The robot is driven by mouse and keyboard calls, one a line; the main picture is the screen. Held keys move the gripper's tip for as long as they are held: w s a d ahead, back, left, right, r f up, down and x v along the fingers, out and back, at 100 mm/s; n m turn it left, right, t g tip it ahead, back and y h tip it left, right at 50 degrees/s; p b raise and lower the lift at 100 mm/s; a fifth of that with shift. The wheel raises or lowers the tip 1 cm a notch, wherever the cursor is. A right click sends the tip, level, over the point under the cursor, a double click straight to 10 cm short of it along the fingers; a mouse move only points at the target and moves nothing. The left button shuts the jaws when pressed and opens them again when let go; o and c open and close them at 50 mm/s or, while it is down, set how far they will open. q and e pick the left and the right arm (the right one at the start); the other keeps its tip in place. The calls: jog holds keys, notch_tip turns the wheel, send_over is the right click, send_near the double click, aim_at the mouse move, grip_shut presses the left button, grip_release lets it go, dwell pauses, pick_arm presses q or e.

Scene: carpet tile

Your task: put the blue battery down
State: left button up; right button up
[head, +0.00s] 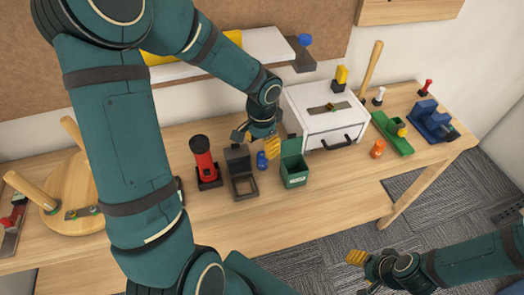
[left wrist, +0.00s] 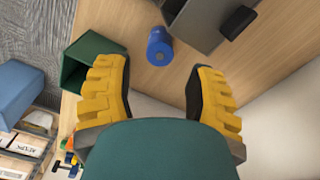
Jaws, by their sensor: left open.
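The blue battery (head: 262,160) is a small blue cylinder standing on the wooden table between a dark grey open-lidded box and a green box. It also shows in the left wrist view (left wrist: 159,48), beyond the fingertips and between their lines. My left gripper (head: 268,145) is just above and behind the battery. In the left wrist view its yellow fingers (left wrist: 160,72) are spread wide, with nothing between them. The battery appears apart from both fingers. My right gripper (head: 358,260) is off the table's front side at lower right, over the carpet; its jaw opening is unclear.
The green box (head: 294,172) stands close right of the battery, the dark grey box (head: 241,178) close left. A red and black cylinder (head: 204,163) stands farther left. A white drawer box (head: 327,118) is behind right. The tabletop in front is clear.

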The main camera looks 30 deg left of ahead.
aim_at(262, 155)
pick_arm(q)
notch_tip(262, 155, up, 5)
jog(key=shift+f+p, duration=0.2)
jog(key=shift+p, duration=0.2)
jog(key=shift+o, duration=1.2)
jog(key=shift+r, duration=0.45)
notch_tip(262, 155, down, 13)
jog(key=n+b, duration=0.2)
jog(key=n, duration=2.7)
jog(key=shift+r, duration=0.1)
